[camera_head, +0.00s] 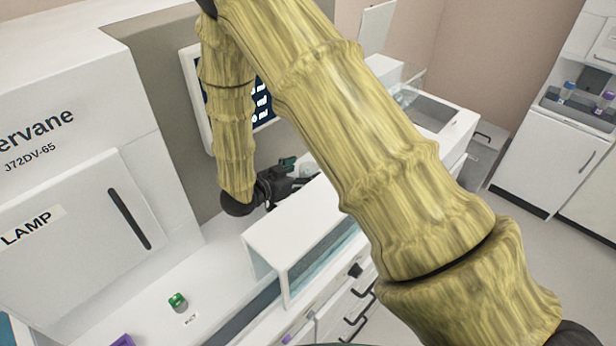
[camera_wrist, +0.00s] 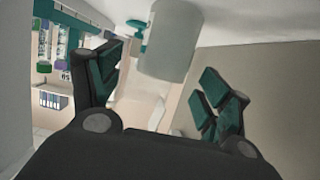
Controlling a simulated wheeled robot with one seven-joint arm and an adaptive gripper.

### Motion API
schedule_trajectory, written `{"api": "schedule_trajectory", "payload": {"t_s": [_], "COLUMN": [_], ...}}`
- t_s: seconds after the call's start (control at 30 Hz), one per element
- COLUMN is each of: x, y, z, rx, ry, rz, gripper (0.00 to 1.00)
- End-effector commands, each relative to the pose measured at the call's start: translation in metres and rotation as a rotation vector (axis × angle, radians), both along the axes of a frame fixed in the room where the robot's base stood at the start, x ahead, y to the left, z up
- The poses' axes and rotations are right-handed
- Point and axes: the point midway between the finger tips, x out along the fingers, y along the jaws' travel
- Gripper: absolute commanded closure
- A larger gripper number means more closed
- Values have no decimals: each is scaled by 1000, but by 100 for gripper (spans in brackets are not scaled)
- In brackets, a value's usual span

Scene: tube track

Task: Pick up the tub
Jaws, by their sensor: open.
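My gripper (camera_head: 291,176) is beside the wall screen, behind the white raised cover on the counter. In the wrist view its two green-padded fingers (camera_wrist: 163,75) are spread apart. A pale grey cylinder with a teal part at its left (camera_wrist: 168,42), perhaps the tub, shows between and beyond the fingertips. I cannot tell whether a finger touches it. In the head view a small pale shape (camera_head: 309,169) shows by the fingers, too small to make out. A small green-capped container (camera_head: 178,302) stands on the counter at lower left, apart from my gripper.
A white cabinet marked LAMP (camera_head: 60,225) stands at left. The white raised cover (camera_head: 300,232) is close to my gripper, with the screen (camera_head: 262,104) behind. A purple item (camera_head: 122,341) lies at the bottom edge. The counter around the green-capped container is mostly clear.

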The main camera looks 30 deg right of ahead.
Motion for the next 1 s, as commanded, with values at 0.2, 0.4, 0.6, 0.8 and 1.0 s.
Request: {"api": "schedule_trajectory", "payload": {"t_s": [0.2,0.4,0.6,0.8,1.0], "x": [9,12,12,12,12], "y": [-23,-32,-31,-31,-31], "z": [-7,-12,-12,-12,-12], "rx": [-1,0,0,0,0], "ry": [2,1,1,0,0], "rz": [1,1,1,2,2], "gripper": [23,23,36,72,73]}}
